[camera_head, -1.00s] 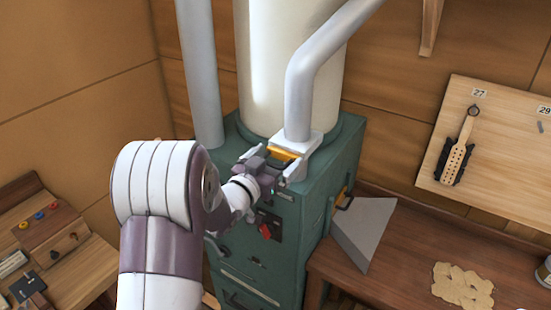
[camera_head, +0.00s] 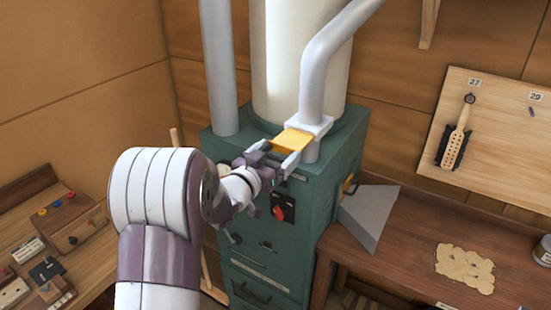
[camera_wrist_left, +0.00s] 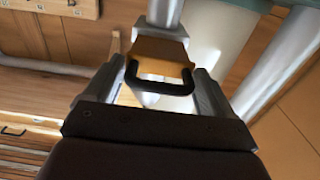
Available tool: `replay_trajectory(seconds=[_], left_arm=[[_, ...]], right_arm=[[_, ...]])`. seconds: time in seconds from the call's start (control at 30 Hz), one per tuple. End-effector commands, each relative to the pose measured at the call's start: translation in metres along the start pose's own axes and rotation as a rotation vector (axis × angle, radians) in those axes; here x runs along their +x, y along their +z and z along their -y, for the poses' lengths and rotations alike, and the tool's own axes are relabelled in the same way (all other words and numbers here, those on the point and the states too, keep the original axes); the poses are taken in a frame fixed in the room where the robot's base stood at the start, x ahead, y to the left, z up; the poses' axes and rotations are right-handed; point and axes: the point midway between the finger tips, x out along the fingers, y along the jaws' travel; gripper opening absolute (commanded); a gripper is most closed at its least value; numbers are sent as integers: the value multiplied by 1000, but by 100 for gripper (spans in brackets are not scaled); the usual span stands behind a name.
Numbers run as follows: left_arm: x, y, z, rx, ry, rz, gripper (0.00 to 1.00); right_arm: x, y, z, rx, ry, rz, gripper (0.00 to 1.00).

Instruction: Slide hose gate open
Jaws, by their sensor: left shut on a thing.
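The hose gate is a yellow plate (camera_head: 293,139) that sticks out of a pale collar (camera_head: 314,127) at the foot of the bent grey hose pipe (camera_head: 314,80), on top of the green machine. My left gripper (camera_head: 275,160) is at the plate's outer end, in front of the collar. In the left wrist view the plate (camera_wrist_left: 160,53) shows between the fingers, with a black handle (camera_wrist_left: 160,86) across its near end. The left gripper (camera_wrist_left: 160,88) is shut on this handle. My right gripper is not in view.
The green machine cabinet (camera_head: 262,240) has a red switch (camera_head: 280,212) on its front. A grey hood (camera_head: 368,217) stands on the brown bench (camera_head: 400,250) at right. A tool board (camera_head: 490,135) hangs on the wall. A wooden workbench with boxes (camera_head: 72,220) is at left.

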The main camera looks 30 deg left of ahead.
Motion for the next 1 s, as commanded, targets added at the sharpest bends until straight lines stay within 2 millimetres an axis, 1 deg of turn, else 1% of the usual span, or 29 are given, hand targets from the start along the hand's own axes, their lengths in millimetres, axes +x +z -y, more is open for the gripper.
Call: replay_trajectory(seconds=[0.17,0.2,0.23,0.47,0.57,0.67,0.9,1.0], left_arm=[[0,0,1,-1,-3,3,30],[0,0,1,-1,-3,3,98],[0,0,1,-1,-3,3,100],[-1,1,1,-1,-3,3,100],[-9,2,2,-2,-5,2,100],[-27,4,2,0,-6,0,100],[-89,3,3,1,-10,-1,100],[-110,2,2,0,-9,1,100]], right_arm=[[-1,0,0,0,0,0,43],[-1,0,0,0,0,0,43],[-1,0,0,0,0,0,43],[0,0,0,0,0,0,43],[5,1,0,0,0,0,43],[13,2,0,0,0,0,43],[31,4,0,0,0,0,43],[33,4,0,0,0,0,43]])
